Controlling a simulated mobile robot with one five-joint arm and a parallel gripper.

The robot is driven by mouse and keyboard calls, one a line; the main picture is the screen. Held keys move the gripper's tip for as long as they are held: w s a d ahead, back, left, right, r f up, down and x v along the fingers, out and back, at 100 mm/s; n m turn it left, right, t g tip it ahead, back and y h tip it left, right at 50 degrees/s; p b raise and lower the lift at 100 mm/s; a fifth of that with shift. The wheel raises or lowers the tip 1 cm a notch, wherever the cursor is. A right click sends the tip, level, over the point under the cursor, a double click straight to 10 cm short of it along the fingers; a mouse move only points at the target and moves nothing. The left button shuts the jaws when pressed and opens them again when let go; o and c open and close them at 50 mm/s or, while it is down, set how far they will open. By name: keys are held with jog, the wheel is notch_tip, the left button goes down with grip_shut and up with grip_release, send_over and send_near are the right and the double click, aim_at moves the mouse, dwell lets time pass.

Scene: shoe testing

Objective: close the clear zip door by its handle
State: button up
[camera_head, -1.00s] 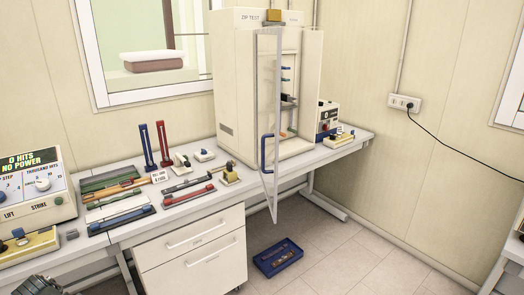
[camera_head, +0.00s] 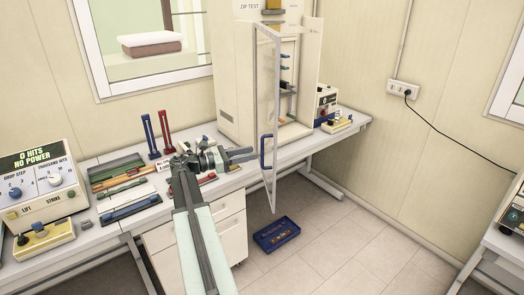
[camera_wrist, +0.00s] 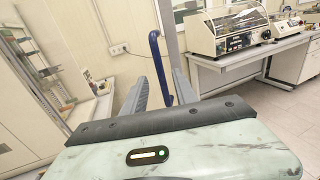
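The clear zip door (camera_head: 266,95) is a tall clear panel in a grey frame. It stands swung open at the front of the cream ZIP TEST cabinet (camera_head: 228,70). Its blue bar handle (camera_head: 263,152) is on the lower part of the door. My gripper (camera_head: 254,154) reaches in from the left, with its fingertips close to the handle. In the wrist view, the handle (camera_wrist: 157,60) shows in the gap between my two open fingers (camera_wrist: 158,82). I cannot tell whether either finger touches it.
A desk (camera_head: 110,225) with tools and strips runs left of the cabinet. A small dial unit (camera_head: 326,102) stands right of it. A blue tray (camera_head: 276,234) lies on the floor below the door. Open floor lies to the right.

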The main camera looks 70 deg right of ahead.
aim_at(262, 165)
jog(key=x, duration=0.5)
jog(key=shift+s+d, duration=0.25)
grip_shut()
jog(key=shift+r, duration=0.1)
dwell(0.9)
